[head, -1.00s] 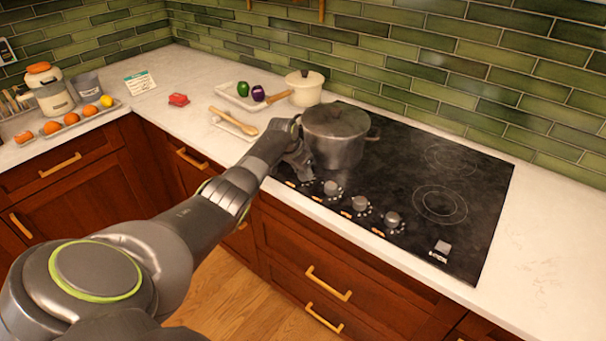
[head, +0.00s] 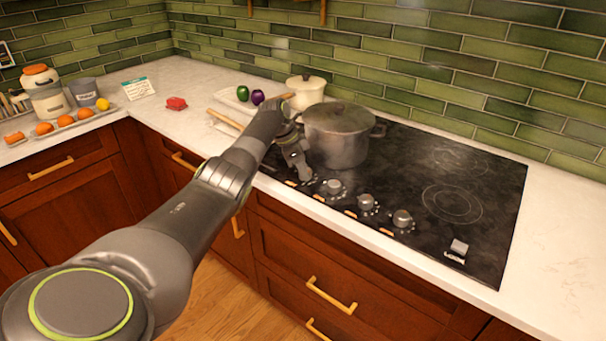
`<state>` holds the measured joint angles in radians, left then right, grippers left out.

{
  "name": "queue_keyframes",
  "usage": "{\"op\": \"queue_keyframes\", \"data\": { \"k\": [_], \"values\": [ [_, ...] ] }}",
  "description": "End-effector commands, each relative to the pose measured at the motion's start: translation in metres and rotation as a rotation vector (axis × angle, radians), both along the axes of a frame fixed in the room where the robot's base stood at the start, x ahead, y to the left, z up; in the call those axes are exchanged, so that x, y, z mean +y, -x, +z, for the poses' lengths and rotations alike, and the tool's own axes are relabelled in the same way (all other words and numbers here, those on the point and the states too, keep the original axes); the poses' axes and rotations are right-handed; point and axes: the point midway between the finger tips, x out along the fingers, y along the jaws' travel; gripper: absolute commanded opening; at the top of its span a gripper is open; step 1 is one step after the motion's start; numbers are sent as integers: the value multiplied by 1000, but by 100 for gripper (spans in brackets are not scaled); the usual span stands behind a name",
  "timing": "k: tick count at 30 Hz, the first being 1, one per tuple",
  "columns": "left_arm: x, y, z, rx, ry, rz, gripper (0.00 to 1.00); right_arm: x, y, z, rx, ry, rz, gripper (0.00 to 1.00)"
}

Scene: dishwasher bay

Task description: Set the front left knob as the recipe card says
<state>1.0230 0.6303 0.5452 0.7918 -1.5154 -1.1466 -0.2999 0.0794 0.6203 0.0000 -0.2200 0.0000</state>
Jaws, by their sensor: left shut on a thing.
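The black cooktop (head: 400,160) has a row of grey knobs along its front edge. My left gripper (head: 305,175) reaches down at the left end of this row and is shut on the leftmost knob, which it mostly hides. The knob's pointer and setting cannot be made out. Three other knobs show to the right, the nearest one (head: 334,187) just beside my gripper. The recipe card (head: 138,88), white with a teal band, stands on the counter at the back left; its writing is too small to read. My right gripper is out of view.
A large grey lidded pot (head: 337,138) stands right behind my gripper on the cooktop. A cream pot (head: 306,91) and a tray with vegetables (head: 233,99) are behind my arm. A red item (head: 176,104) lies on the counter. The right counter (head: 555,225) is clear.

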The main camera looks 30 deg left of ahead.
Motion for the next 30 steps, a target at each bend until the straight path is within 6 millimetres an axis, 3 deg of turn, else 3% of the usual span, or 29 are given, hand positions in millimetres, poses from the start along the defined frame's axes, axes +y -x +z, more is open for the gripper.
{"op": "queue_keyframes", "data": {
  "k": [14, 15, 20, 30],
  "values": [
    [0, 0, 0, 1, -1, -15, 12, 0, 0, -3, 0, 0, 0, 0],
    [0, 0, 0, 1, -1, -15, 36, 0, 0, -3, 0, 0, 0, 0],
    [0, 0, 0, 2, -1, -14, 57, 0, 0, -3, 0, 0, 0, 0],
    [1, 1, 2, 0, -1, -14, 57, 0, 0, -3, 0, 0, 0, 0]
  ]
}}
